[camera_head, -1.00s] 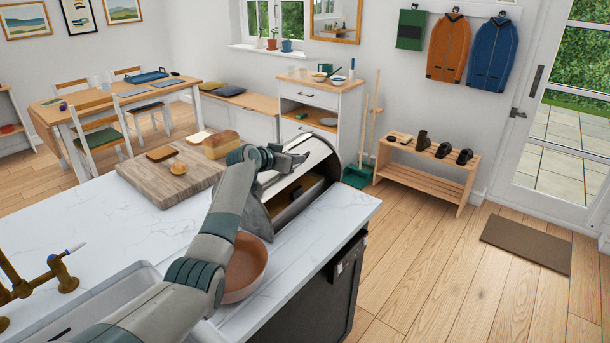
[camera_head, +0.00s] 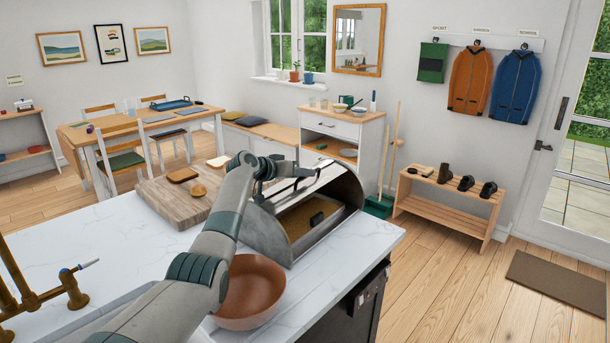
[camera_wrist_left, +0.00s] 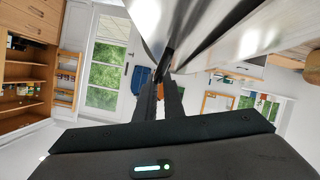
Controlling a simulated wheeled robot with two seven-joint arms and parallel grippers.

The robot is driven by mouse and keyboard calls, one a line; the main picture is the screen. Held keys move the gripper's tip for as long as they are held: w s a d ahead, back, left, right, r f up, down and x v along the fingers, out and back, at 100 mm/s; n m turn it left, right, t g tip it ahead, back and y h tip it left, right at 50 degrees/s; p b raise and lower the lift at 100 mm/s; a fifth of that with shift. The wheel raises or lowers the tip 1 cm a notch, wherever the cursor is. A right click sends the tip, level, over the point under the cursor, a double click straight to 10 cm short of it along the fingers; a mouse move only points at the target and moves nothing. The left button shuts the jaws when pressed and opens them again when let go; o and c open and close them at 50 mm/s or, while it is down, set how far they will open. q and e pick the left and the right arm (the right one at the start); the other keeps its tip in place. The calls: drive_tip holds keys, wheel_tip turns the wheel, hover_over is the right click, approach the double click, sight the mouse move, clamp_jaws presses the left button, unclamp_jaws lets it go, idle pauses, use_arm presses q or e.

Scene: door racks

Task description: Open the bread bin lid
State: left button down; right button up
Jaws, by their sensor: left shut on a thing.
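The metal bread bin (camera_head: 262,232) stands at the counter's far end. Its shiny curved lid (camera_head: 318,176) is raised well up, and the front is open onto a tan inside with a small dark thing (camera_head: 317,218) in it. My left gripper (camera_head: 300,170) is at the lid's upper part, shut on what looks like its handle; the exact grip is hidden. In the left wrist view the fingers (camera_wrist_left: 167,92) are close together beside the shiny metal lid (camera_wrist_left: 215,30). My right gripper is not in view.
A terracotta bowl (camera_head: 252,290) stands in front of the bin, beside my left arm. A wooden board (camera_head: 180,205) with bread pieces lies left of the bin. A brass tap (camera_head: 70,290) is at the lower left. The marble counter (camera_head: 335,252) is clear right of the bin.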

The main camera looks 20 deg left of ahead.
use_arm(q)
drive_tip(key=c, duration=1.9)
unclamp_jaws()
drive_tip(key=shift+f, duration=0.1)
drive_tip(key=shift+o, duration=0.2)
drive_tip(key=shift+s+a, duration=0.1)
drive_tip(key=shift+s, duration=0.05)
